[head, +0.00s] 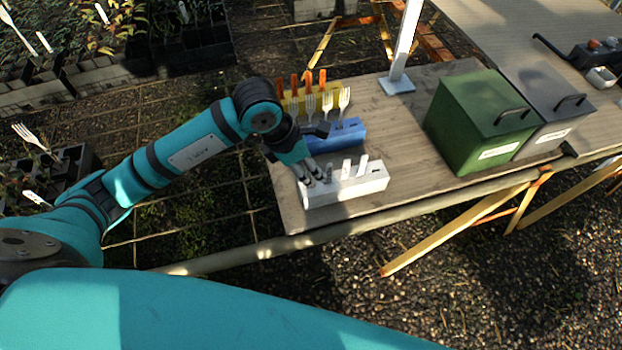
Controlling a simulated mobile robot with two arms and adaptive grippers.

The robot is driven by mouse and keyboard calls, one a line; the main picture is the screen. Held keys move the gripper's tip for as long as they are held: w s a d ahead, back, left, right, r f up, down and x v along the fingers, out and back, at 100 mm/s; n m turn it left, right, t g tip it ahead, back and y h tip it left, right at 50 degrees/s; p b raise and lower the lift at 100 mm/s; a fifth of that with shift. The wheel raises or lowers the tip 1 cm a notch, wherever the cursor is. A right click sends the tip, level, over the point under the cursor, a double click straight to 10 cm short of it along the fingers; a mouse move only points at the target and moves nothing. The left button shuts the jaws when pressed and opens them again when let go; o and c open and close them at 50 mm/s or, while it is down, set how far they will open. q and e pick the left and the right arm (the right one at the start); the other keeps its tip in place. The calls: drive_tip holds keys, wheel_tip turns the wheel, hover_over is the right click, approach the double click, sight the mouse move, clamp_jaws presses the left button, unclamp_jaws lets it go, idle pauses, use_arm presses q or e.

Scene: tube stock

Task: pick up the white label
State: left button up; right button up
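White labels stand upright in a white block (372,184) near the front left edge of the wooden table. Two of them show clearly, one in the middle (346,168) and one at the right (362,164). My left gripper (317,178) reaches down from the upper left over the left end of the white block. Its dark fingertips are at the block's top, left of the clear labels. Whether the fingers are apart or closed on something is too small to tell. My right gripper is out of view.
Behind stand a blue block (352,135) with white forks and a yellow block (331,88) with orange-topped pieces. A white post (404,45) rises from the table. Green (470,120) and grey (545,95) boxes stand right. The tabletop between is clear.

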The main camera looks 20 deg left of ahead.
use_arm(q)
drive_tip(key=shift+d+f, duration=0.1)
drive_tip(key=shift+f, duration=0.2)
clamp_jaws()
drive_tip(key=shift+w, duration=0.1)
